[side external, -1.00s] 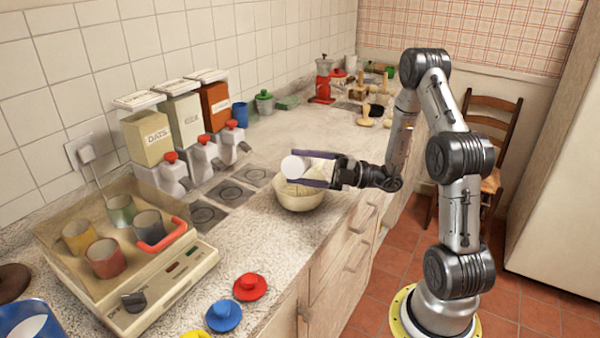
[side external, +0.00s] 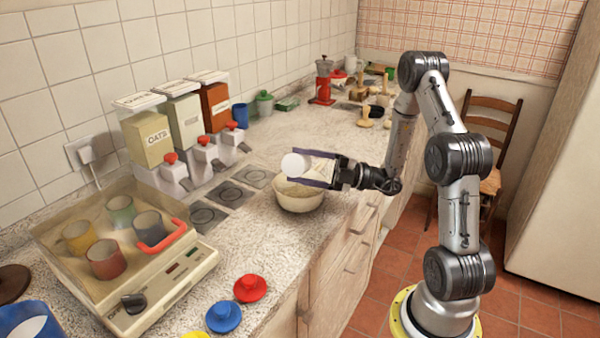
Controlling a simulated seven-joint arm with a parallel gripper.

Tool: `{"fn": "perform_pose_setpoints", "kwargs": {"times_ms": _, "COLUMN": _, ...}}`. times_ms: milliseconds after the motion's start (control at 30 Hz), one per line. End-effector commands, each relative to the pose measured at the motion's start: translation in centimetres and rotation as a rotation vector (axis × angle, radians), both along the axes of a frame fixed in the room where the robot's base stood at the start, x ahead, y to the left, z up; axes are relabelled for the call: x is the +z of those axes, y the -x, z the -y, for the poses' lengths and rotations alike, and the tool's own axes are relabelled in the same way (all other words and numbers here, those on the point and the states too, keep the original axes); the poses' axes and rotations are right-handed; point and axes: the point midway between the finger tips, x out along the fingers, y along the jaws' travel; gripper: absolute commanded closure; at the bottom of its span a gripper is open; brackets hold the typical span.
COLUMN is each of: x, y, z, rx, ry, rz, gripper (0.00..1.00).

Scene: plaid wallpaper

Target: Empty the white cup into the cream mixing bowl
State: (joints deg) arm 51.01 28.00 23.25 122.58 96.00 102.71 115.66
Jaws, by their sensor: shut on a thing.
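The white cup (side external: 296,164) is held in my gripper (side external: 312,170), tilted well over on its side above the bowl. The gripper's two purple fingers are shut on the cup, one on each side. The cream mixing bowl (side external: 299,202) stands upright on the counter directly below, near the front edge. Something pale tan shows inside the bowl, partly hidden by the gripper and cup. I cannot see into the cup's mouth.
A clear-lidded box with several mugs (side external: 120,240) stands at the left front. Dispensers (side external: 180,125) line the wall. A red lid (side external: 250,287) and a blue lid (side external: 224,316) lie in front. Counter right of the dispensers is mostly clear.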

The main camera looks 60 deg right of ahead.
Motion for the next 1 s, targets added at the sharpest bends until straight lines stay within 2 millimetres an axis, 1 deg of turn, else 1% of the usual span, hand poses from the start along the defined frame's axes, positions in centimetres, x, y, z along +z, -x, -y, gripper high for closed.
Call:
{"fn": "perform_pose_setpoints", "kwargs": {"times_ms": 667, "x": 0.30, "y": -0.14, "z": 0.53, "rx": 0.000, "ry": -0.132, "rz": -0.035, "gripper": 1.00}}
{"fn": "perform_pose_setpoints", "kwargs": {"times_ms": 1000, "x": 0.38, "y": -0.18, "z": 0.68, "rx": 0.000, "ry": -0.168, "rz": -0.045, "gripper": 1.00}}
